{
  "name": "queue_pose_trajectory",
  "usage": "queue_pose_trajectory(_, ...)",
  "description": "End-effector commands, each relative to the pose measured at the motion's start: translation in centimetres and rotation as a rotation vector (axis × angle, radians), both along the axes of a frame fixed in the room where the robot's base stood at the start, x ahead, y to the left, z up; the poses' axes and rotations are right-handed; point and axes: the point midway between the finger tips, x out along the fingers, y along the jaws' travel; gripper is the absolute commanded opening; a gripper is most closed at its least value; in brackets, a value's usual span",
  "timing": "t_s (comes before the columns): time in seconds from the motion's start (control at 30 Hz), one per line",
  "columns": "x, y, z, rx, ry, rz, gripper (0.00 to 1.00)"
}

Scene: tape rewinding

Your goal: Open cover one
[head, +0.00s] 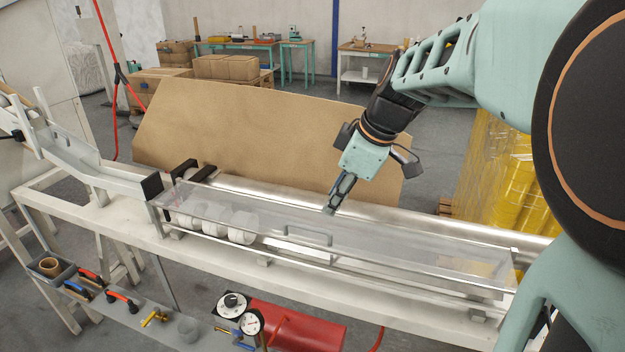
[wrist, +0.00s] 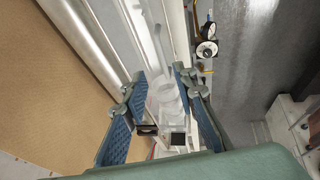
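One long transparent cover (head: 400,247) lies over the machine's trough and looks shut. A small raised bar handle (head: 308,236) sits near the middle of its front side. Several white tape rolls (head: 215,220) show through the cover's left end, and also in the wrist view (wrist: 165,95). My gripper (head: 333,206) points down above the cover, a little right of and behind the handle in the head view. In the wrist view its two blue-padded fingers (wrist: 160,78) are apart with nothing gripped between them.
A large brown board (head: 250,135) stands behind the machine. A chute (head: 75,155) adjoins on the left. A lower shelf holds hand tools (head: 120,300), gauges (head: 250,322) and a red cylinder (head: 300,328). Yellow wrapped goods (head: 500,170) stand at the right.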

Motion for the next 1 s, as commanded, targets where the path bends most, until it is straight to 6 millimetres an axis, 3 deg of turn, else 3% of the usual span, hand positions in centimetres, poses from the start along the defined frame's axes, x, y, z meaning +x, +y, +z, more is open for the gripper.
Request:
queue_pose_trajectory(0.53,2.7,2.7,-8.2,0.000,0.005,0.002,0.26)
queue_pose_trajectory(1.0,3.2,3.0,-9.4,0.000,0.001,0.000,0.25)
